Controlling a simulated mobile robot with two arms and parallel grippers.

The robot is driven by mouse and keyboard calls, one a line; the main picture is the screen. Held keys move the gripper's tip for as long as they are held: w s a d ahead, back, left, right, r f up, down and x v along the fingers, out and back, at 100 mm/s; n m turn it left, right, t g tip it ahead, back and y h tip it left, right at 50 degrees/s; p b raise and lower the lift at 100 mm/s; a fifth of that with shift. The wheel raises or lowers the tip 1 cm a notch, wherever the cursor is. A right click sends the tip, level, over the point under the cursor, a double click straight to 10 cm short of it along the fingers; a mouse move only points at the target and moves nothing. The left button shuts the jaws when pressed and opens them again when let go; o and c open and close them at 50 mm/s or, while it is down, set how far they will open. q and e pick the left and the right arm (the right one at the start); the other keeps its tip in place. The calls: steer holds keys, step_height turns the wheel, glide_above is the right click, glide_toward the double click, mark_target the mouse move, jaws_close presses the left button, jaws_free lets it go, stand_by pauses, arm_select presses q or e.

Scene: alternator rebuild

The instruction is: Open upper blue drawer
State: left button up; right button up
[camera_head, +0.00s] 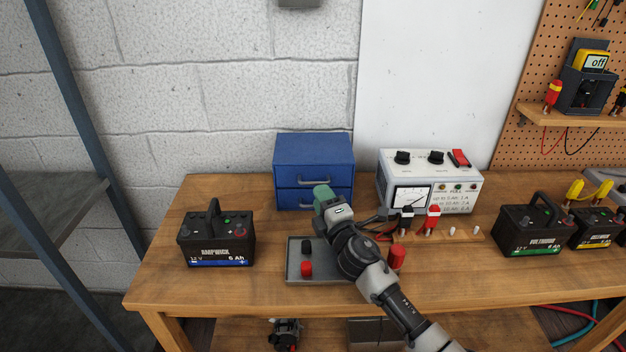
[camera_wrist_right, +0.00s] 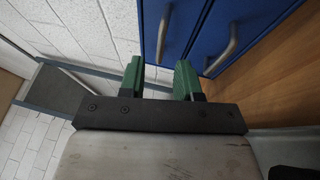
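A blue two-drawer cabinet (camera_head: 315,150) stands at the back of the bench. Its upper drawer (camera_head: 289,176) and lower drawer both look closed. My right gripper (camera_head: 324,192), with green fingers, is in front of the drawer fronts and hides part of the lower one. In the right wrist view my right gripper (camera_wrist_right: 158,70) is open, with a gap between its fingers. The upper drawer's grey handle (camera_wrist_right: 165,30) lines up with that gap; I cannot tell whether it is between the fingertips. The lower handle (camera_wrist_right: 226,52) lies to the right. My left gripper is not in view.
A grey tray (camera_head: 292,270) with a red and a black cap lies under my right arm. A black battery (camera_head: 215,240) stands left. A white meter box (camera_head: 430,180) stands close right of the cabinet. The bench front left is clear.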

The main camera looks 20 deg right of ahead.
mark_target(313, 183)
steer(key=x, duration=0.5)
steer(key=shift+w+a, duration=0.1)
steer(key=shift+w, duration=0.2)
jaws_close()
